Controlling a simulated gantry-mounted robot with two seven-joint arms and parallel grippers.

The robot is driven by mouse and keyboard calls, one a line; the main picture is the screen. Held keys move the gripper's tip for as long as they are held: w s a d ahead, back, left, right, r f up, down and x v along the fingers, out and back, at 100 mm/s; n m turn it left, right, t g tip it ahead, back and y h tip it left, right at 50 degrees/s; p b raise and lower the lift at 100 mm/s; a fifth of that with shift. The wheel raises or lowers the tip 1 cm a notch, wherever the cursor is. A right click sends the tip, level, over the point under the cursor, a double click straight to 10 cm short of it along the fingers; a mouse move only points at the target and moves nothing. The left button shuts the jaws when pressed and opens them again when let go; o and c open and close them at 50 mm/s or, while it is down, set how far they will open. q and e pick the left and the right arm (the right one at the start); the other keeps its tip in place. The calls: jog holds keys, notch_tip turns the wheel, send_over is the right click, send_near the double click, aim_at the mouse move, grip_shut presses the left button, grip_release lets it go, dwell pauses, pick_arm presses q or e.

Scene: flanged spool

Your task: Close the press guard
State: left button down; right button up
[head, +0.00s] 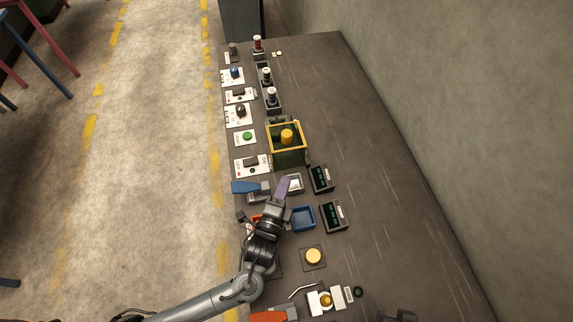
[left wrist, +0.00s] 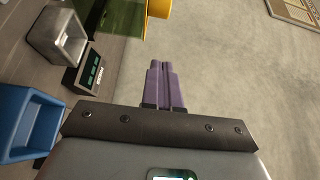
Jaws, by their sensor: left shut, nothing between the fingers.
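The press guard (head: 287,157) is a box with a yellow frame and greenish see-through walls, near the middle of the bench. A yellow round part (head: 287,136) shows inside its frame. I cannot tell from here how the guard's panel stands. In the left wrist view, part of the yellow and green guard (left wrist: 122,18) shows at the top edge. My left gripper (head: 283,184) has purple fingers and is just below the guard in the head view, apart from it. The fingers (left wrist: 164,86) are together with nothing between them. My right gripper is not seen.
Small control panels line the bench's left edge. A blue tray (head: 303,218), two dark display boxes (head: 321,179) and a yellow button (head: 313,257) lie near my left gripper. The bench's right side is clear. A wall (head: 440,100) runs along it.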

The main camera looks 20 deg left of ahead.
aim_at(288, 149)
pick_arm(q)
jog(key=shift+w+a+b, duration=0.15)
jog(key=shift+w+a, duration=0.5)
jog(key=shift+w, duration=1.45)
jog(key=shift+w+a+b, duration=0.1)
jog(key=shift+w+a, duration=0.5)
jog(key=shift+w, duration=1.45)
jog(key=shift+w+a+b, duration=0.15)
jog(key=shift+w+a, duration=0.5)
jog(key=shift+w, duration=1.45)
